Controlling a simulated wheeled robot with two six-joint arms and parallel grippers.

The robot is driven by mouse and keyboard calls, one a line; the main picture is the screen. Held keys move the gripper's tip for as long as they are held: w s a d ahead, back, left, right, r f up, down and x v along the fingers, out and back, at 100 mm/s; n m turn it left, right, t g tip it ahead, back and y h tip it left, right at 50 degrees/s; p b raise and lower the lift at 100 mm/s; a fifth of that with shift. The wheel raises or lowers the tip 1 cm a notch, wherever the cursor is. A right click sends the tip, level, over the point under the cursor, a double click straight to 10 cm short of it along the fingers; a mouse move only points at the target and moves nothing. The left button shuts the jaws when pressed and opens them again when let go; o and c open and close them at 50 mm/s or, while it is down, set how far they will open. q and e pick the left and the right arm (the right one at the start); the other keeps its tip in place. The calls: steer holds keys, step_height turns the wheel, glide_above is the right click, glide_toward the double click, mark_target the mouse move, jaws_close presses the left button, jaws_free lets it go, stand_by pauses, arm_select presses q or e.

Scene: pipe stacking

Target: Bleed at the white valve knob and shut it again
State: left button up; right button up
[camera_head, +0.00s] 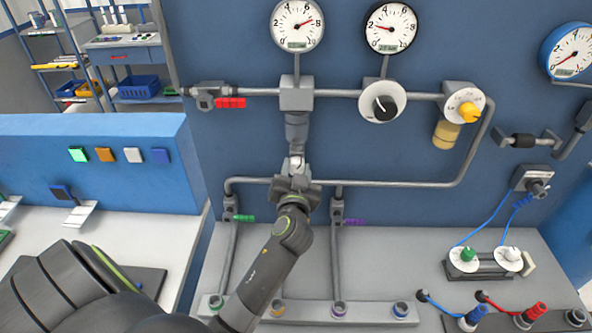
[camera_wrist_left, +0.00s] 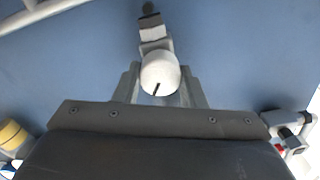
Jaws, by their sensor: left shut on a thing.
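The white valve knob (camera_wrist_left: 158,68) shows in the left wrist view as a rounded white cap with a dark mark, between the two fingers of my left gripper (camera_wrist_left: 160,88). In the head view my left gripper (camera_head: 296,174) is at the blue panel, below a grey cylindrical body (camera_head: 297,128) under the pipe block. It is shut on the knob, which is mostly hidden there. My right gripper is in neither view.
Two round gauges (camera_head: 297,25) (camera_head: 389,28) stand above the pipe. A red lever (camera_head: 231,102), a black-and-white dial (camera_head: 394,113) and a yellow knob (camera_head: 467,112) are nearby. Green (camera_head: 243,218) and purple (camera_head: 355,222) levers flank my arm.

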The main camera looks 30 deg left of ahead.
arm_select(q)
steer(key=m+p, duration=0.1)
steer(key=m, duration=0.4)
steer(key=shift+r+m, duration=0.1)
steer(key=shift+m, duration=0.2)
steer(key=m+p, duration=0.1)
steer(key=m, duration=0.4)
steer(key=shift+d+m+p, duration=0.1)
steer(key=shift+m+p, duration=0.2)
steer(key=o, duration=1)
steer(key=shift+w, duration=0.1)
steer(key=shift+f, duration=0.25)
